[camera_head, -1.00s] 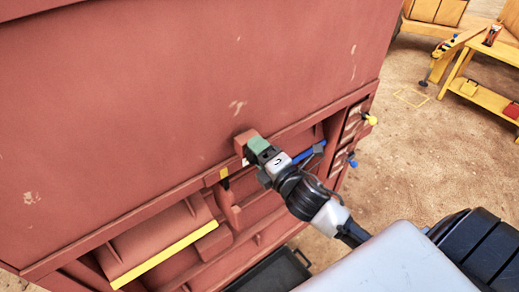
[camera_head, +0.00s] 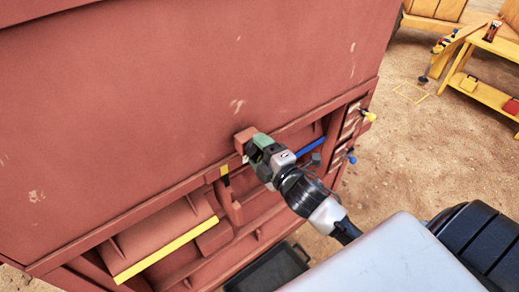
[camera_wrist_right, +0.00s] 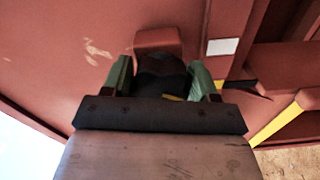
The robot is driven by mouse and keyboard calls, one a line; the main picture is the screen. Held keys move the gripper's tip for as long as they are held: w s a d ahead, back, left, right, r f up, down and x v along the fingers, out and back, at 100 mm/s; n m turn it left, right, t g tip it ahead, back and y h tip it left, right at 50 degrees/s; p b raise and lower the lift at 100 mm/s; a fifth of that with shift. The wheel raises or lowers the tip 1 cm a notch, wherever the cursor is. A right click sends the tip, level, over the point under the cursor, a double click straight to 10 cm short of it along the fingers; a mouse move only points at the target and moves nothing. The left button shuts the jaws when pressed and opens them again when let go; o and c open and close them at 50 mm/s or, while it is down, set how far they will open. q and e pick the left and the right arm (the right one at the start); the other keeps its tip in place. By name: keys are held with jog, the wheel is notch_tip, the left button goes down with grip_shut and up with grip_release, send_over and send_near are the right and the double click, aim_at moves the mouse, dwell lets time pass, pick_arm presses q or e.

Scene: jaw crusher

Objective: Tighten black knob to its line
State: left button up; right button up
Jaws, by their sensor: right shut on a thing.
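My right gripper (camera_head: 258,150) is at the red machine's side, by a small red block (camera_head: 243,137) that stands out from the wall. In the right wrist view its two green fingers are on either side of a black knob (camera_wrist_right: 162,75), shut on it. The knob sits in front of the red block (camera_wrist_right: 158,40). A bit of yellow (camera_wrist_right: 172,98) shows at the knob's lower edge. A white patch (camera_wrist_right: 222,46) is on the wall to the right of the block. The gripper hides most of the knob in the head view. My left gripper is not in view.
The red machine (camera_head: 150,90) fills the left and middle. A yellow bar (camera_head: 165,248) and a blue bar (camera_head: 311,145) are on its lower side. Yellow (camera_head: 369,116) and blue (camera_head: 351,159) knobs stick out at its right edge. A yellow table (camera_head: 482,93) stands at upper right on open sandy ground.

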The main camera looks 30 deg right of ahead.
jog(key=o, duration=0.9)
jog(key=shift+s+d+b, duration=0.25)
jog(key=shift+s+b, duration=0.35)
jog(key=shift+s, duration=1.2)
jog(key=shift+s+d+b, duration=0.3)
jog(key=shift+s+b, duration=0.3)
jog(key=shift+s, duration=1.15)
jog(key=shift+s+d+b, duration=0.25)
jog(key=shift+s+b, duration=0.35)
jog(key=shift+s, duration=1.2)
